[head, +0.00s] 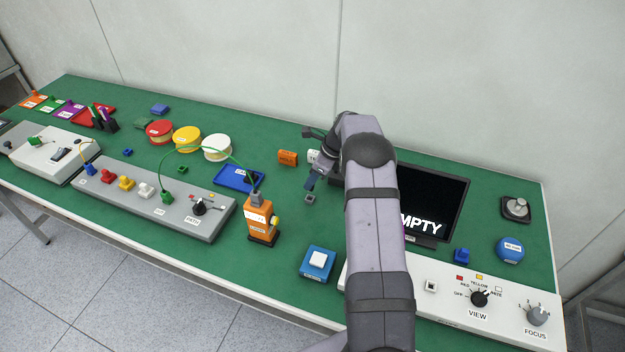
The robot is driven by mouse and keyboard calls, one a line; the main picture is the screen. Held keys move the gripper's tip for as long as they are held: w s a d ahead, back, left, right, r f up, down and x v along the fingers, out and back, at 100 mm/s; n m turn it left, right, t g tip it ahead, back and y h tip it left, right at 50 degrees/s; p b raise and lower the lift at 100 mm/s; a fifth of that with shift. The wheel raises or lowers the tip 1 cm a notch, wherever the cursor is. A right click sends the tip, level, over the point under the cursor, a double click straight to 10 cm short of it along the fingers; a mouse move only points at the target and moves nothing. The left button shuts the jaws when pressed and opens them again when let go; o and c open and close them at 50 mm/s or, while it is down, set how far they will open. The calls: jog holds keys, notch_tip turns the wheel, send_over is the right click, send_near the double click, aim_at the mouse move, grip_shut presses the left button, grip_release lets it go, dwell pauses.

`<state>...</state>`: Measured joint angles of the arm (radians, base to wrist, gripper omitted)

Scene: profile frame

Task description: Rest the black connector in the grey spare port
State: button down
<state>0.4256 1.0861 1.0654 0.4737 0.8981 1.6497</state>
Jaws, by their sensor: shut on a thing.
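My gripper (312,184) points down over the table, left of my forearm. It is shut on a small dark piece, mostly hidden by the fingers; I cannot tell for sure whether this is the black connector. A small grey square port (309,198) with a dark middle sits on the green table just below the fingertips. Whether the held piece touches it is too small to tell.
An orange device (262,222) with a green cable stands left of the gripper. An orange block (287,157) is close behind. A blue box with a white button (317,261) is in front. A black screen (437,200) and white console (400,280) are at right, partly behind my arm.

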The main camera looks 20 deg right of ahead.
aim_at(312, 190)
jog(key=shift+f+b, duration=0.65)
jog(key=shift+f, duration=0.55)
jog(key=shift+f+b, duration=0.3)
jog(key=shift+f, duration=0.5)
dwell(1.8)
jog(key=c, duration=1.6)
grip_release()
jog(key=shift+c, duration=0.2)
jog(key=shift+r, duration=0.15)
jog(key=b+v, duration=0.2)
jog(key=v, duration=0.5)
jog(key=shift+d, duration=0.1)
